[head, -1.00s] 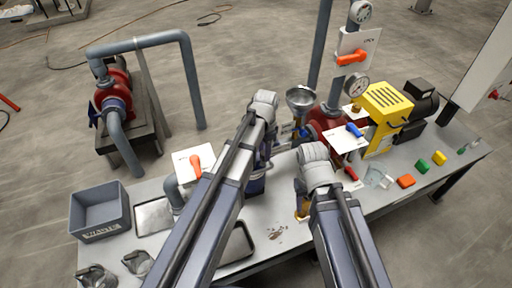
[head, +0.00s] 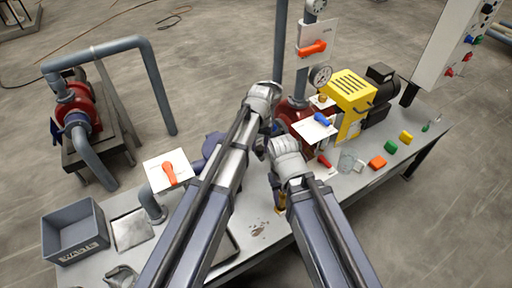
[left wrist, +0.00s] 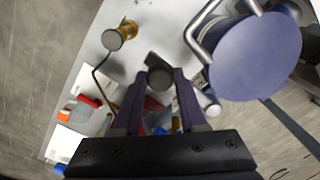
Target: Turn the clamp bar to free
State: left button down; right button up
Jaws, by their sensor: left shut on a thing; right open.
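My left gripper (left wrist: 158,92) is shut on a dark round-ended piece (left wrist: 158,77), apparently the clamp bar, between its two fingers in the left wrist view. A blue disc (left wrist: 255,57), likely the vessel's lid, lies just right of it, with a bent grey metal rod (left wrist: 195,38) at its left edge. In the head view my left arm covers most of the blue vessel (head: 212,145), and the left fingers are hidden. My right arm's wrist (head: 287,155) is lower and to the right. Its open jaws are largely hidden behind the arm, and nothing shows in them.
A brass cylinder (left wrist: 118,38) with a dark cable stands on the table near the left gripper. An orange-handled valve with a white plate (head: 155,180) is left of my arms. A yellow motor unit (head: 345,100) stands right. A grey waste bin (head: 72,230) is at the left end.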

pick_arm(q)
jog(key=shift+w+d, duration=0.1)
jog(key=shift+d, duration=0.1)
dwell(0.4)
jog(key=shift+c, duration=2.2)
grip_release()
notch_tip(320, 180, up, 8)
jog(key=p, duration=0.8)
jog(key=shift+f, duration=0.1)
